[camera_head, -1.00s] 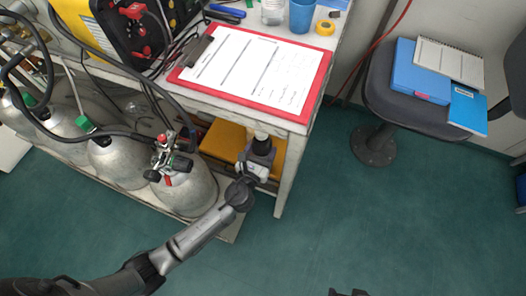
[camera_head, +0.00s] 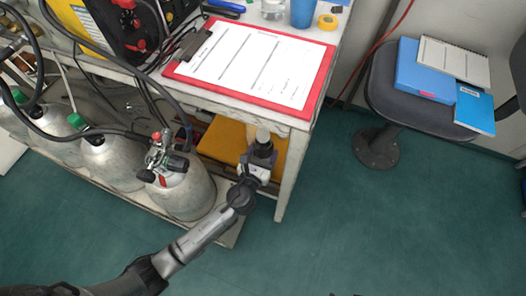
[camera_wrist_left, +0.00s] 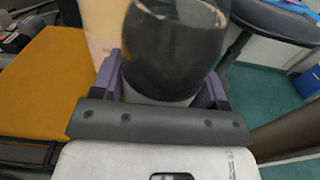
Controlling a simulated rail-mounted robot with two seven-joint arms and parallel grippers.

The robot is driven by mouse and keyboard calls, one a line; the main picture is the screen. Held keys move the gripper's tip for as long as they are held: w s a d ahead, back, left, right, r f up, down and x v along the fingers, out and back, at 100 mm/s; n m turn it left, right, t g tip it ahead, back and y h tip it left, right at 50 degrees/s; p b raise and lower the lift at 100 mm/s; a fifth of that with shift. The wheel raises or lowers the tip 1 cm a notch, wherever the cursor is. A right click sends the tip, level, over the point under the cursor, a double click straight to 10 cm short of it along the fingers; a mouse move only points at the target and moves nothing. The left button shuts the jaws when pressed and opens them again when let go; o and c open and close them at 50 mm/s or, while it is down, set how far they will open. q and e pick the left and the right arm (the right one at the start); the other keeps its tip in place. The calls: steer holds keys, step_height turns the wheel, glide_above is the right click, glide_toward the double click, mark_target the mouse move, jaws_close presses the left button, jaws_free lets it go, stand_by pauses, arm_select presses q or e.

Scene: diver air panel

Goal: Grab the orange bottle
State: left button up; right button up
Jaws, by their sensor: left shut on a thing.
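My left gripper (camera_head: 260,158) is at the front of the lower shelf, under the table's right end. It is shut on a dark cylinder (camera_wrist_left: 172,50) with a greyish top, whose top also shows in the head view (camera_head: 263,136). In the left wrist view the cylinder stands between the purple fingers and hides what is behind it. A pale beige surface (camera_wrist_left: 105,22) shows just left of it; I cannot tell whether it belongs to the same thing. No clearly orange bottle shows.
A yellow-orange flat thing (camera_head: 222,142) lies on the shelf beside the gripper. A table leg (camera_head: 288,180) stands close on the right. Grey cylinders (camera_head: 185,190) stand on the left. A red clipboard (camera_head: 318,88) lies on top. A chair (camera_head: 385,85) stands right; floor (camera_head: 380,220) is clear.

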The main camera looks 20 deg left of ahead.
arm_select(q)
steer(key=o, duration=1.3)
steer(key=shift+f, duration=0.1)
steer(key=shift+c, duration=0.2)
steer(key=shift+s+r, duration=0.2)
steer(key=s+p, duration=0.2)
steer(key=s, duration=0.7)
steer(key=shift+s, duration=0.4)
steer(key=shift+o, duration=0.4)
steer(key=shift+s+d, duration=0.1)
steer(key=shift+s, duration=0.85)
